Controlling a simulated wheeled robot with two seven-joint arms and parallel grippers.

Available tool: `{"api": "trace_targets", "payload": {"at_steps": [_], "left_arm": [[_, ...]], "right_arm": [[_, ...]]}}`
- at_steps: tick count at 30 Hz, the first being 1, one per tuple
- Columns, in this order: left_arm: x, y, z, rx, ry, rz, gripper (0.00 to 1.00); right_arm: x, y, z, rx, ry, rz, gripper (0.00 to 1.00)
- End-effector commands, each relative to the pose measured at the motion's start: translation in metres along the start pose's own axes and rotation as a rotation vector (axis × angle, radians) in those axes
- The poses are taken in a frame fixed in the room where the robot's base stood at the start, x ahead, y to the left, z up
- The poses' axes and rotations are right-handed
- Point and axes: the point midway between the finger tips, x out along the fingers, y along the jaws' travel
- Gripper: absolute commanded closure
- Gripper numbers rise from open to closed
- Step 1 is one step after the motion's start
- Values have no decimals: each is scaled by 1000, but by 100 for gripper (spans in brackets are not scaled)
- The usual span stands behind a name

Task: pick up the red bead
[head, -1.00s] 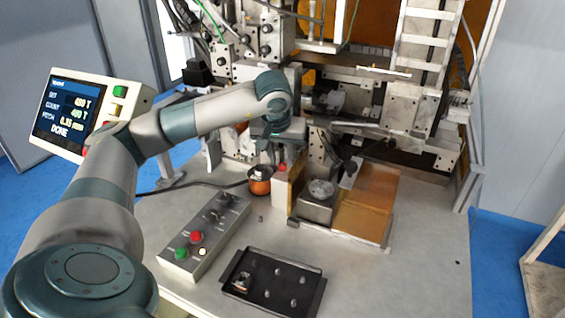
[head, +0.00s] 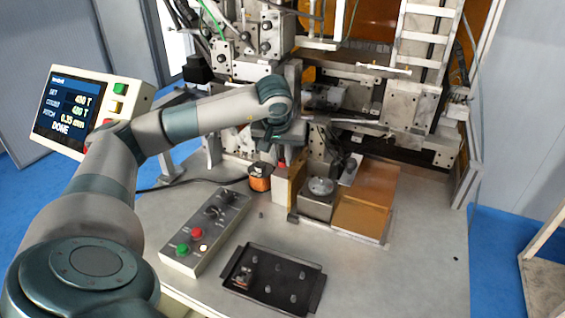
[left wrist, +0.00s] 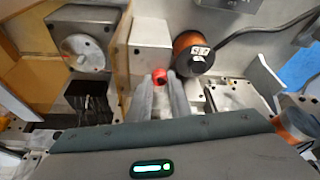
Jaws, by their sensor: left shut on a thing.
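The red bead (left wrist: 159,76) shows between the fingertips of my left gripper (left wrist: 162,82) in the left wrist view. The fingers are shut on it. In the head view, a bit of the red bead (head: 282,163) shows just below my left gripper (head: 281,155), above a pale block (head: 280,187). The pale block also shows in the left wrist view (left wrist: 150,35). I cannot tell whether the bead touches the block. My right gripper is not in view.
A copper wire spool (head: 259,179) stands left of the block, and an amber plate (head: 296,178) is close on its right. A round metal fixture (head: 319,187) sits beyond that. A switch box (head: 206,232) and black tray (head: 245,300) are in front. The table's right front is clear.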

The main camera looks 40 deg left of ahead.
Motion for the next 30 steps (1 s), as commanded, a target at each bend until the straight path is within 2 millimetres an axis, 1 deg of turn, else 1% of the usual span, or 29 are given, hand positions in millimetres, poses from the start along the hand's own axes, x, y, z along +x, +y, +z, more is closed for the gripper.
{"api": "trace_targets", "payload": {"at_steps": [6, 11, 17, 24, 30], "left_arm": [[-2, 0, -1, -1, 1, 1, 100], [-12, 1, -6, -2, 2, 2, 100], [-35, 1, -16, -2, 4, 3, 100], [-69, 1, -29, -1, 4, 4, 100], [-87, 0, -37, -1, 2, 1, 100]], "right_arm": [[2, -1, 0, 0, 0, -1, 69], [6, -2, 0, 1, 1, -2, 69], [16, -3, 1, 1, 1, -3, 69], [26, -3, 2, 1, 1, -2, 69], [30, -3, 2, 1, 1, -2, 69]]}}
